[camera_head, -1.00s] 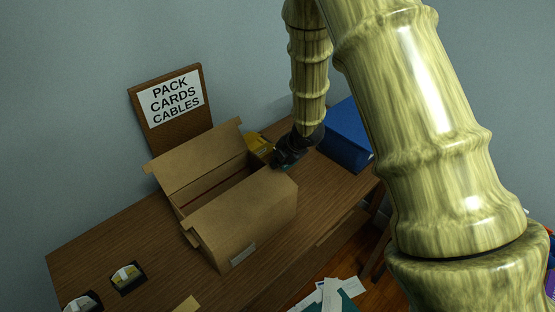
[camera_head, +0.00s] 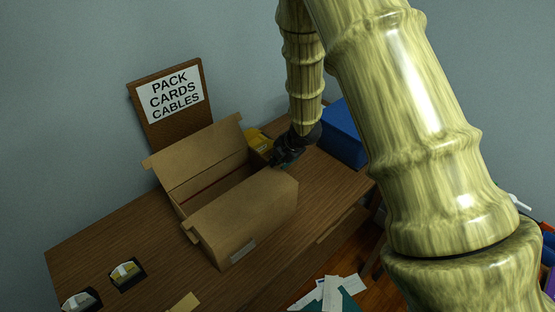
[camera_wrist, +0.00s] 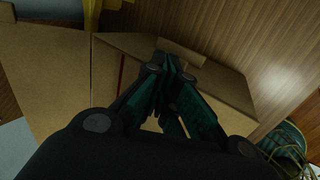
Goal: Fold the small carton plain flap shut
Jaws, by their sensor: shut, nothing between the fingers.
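The small brown carton (camera_head: 245,218) stands open on the desk. A tall plain flap (camera_head: 200,160) stands up and leans back on its far side. A small end flap (camera_head: 189,230) sticks out at the left. A broad panel slopes on the near side, with a pale label (camera_head: 242,252) below it. My gripper (camera_head: 280,160) is at the carton's right end, its fingers dark and partly lost in shadow. In the wrist view my gripper (camera_wrist: 172,62) is shut and empty over the carton's cardboard panels (camera_wrist: 215,80). Whether it touches them I cannot tell.
A sign board (camera_head: 172,102) leans at the wall. Small dark holders (camera_head: 127,273) sit at the desk's left. Bare desk (camera_head: 325,190) lies right of the carton.

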